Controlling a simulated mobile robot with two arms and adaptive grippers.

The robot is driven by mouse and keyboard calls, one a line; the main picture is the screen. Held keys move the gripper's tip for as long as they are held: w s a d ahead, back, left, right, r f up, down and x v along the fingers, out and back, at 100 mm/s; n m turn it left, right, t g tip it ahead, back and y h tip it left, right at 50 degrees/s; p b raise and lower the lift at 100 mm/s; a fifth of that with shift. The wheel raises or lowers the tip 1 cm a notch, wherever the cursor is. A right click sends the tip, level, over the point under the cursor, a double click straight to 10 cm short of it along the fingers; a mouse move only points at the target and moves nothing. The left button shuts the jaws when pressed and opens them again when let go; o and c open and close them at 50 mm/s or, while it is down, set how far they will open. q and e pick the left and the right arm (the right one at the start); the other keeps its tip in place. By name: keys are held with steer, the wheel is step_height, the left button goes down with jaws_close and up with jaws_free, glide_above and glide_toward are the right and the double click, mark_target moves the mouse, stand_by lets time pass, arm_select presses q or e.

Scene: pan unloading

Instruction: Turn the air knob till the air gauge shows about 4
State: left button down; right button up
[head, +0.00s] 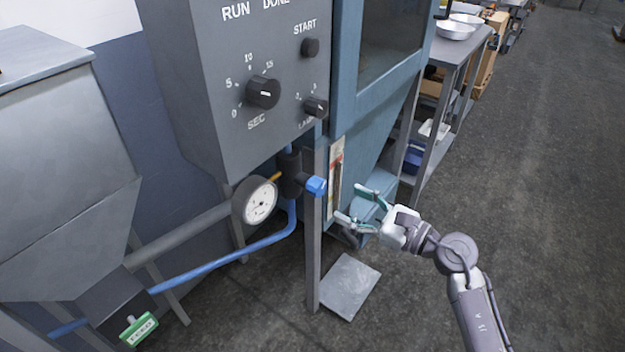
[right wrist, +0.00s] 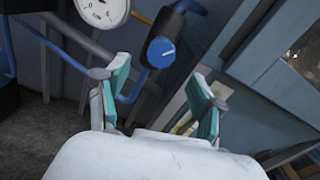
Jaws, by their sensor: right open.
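The air knob (head: 316,186) is blue and sits on the front of a dark regulator below the grey control box. In the right wrist view the blue knob (right wrist: 161,52), with a pale pointer line, shows ahead of and between the fingers. The round white air gauge (head: 261,200) is left of the knob; its needle is too small to read. Part of the gauge (right wrist: 103,8) shows at the top of the wrist view. My right gripper (head: 351,203) is open and empty, to the right of and slightly below the knob, apart from it. My left gripper is out of view.
The grey control box (head: 290,125) with black knobs hangs above the regulator. A grey post (head: 313,260) stands just below the knob. A blue hose (head: 230,249) runs left from the regulator. A flat grey plate (head: 350,286) is near the floor. Open floor lies to the right.

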mark_target(322, 189)
steer(key=x, duration=0.9)
steer(key=shift+w+a, duration=0.25)
steer(key=shift+w, duration=0.05)
steer(key=shift+w+a+b, duration=0.3)
steer(key=shift+w+a, duration=0.05)
steer(key=shift+a, duration=0.1)
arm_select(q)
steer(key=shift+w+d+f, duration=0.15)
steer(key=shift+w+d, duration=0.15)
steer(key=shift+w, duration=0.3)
arm_select(e)
steer(key=c, duration=1.2)
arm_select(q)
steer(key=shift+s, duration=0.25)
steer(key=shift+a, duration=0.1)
